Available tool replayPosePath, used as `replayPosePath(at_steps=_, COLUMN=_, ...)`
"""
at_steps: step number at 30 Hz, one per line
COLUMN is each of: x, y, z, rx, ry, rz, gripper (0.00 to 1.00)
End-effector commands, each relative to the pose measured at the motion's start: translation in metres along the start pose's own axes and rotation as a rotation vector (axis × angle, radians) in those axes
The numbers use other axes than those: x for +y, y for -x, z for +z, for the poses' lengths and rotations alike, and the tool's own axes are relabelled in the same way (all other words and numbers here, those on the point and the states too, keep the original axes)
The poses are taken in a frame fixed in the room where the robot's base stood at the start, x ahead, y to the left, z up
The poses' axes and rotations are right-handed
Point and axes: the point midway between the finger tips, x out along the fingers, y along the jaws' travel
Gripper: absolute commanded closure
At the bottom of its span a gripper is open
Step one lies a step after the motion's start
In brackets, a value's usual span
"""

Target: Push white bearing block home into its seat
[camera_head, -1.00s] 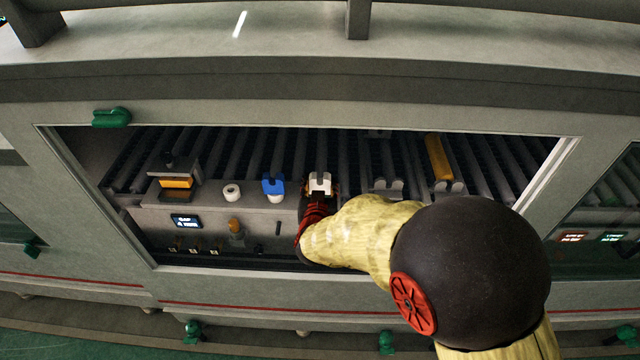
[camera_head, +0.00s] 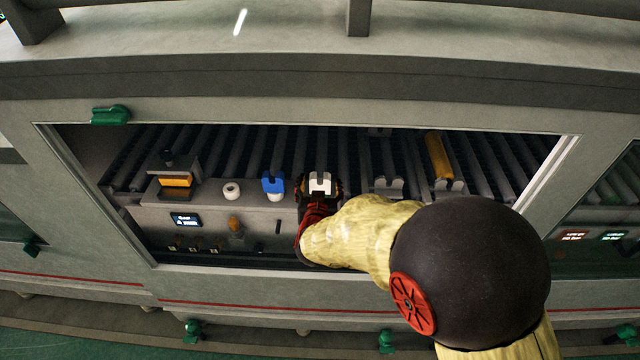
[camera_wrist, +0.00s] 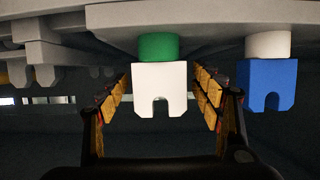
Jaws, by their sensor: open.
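The white bearing block (camera_head: 320,178) sits upright in the middle of the opening, at the front of the rollers. In the wrist view it is a white notched block (camera_wrist: 160,85) against a green cylinder (camera_wrist: 158,46). My gripper (camera_head: 321,188) is open, with one finger on each side of the white block. The wrist view shows a gap between the block and each finger of my gripper (camera_wrist: 161,88). The seat is hard to make out, and I cannot tell how deep the block sits.
A blue block (camera_head: 273,181) stands close on the left, and a white ring (camera_head: 231,190) lies further left. A small lit display (camera_head: 186,220) is on the front panel. Empty grey brackets (camera_head: 388,184) and a yellow roller (camera_head: 438,157) are on the right. The window frame (camera_head: 90,200) bounds the opening.

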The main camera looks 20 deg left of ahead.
Motion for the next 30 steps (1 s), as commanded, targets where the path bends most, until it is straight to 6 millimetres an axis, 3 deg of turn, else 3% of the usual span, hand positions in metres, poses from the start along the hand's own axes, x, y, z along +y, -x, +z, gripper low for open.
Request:
replayPosePath(at_steps=5, x=-0.001, y=0.022, z=-0.002, rx=0.002, ry=0.0, rz=-0.002, gripper=0.35)
replayPosePath(at_steps=18, x=-0.001, y=0.103, z=-0.001, rx=0.002, ry=0.0, rz=-0.002, gripper=0.35)
replayPosePath(at_steps=24, x=-0.001, y=0.117, z=0.0, rx=0.0, ry=0.0, rz=-0.001, gripper=0.35)
replayPosePath(at_steps=30, x=0.0, y=0.118, z=0.0, rx=0.0, ry=0.0, rz=0.0, gripper=0.35)
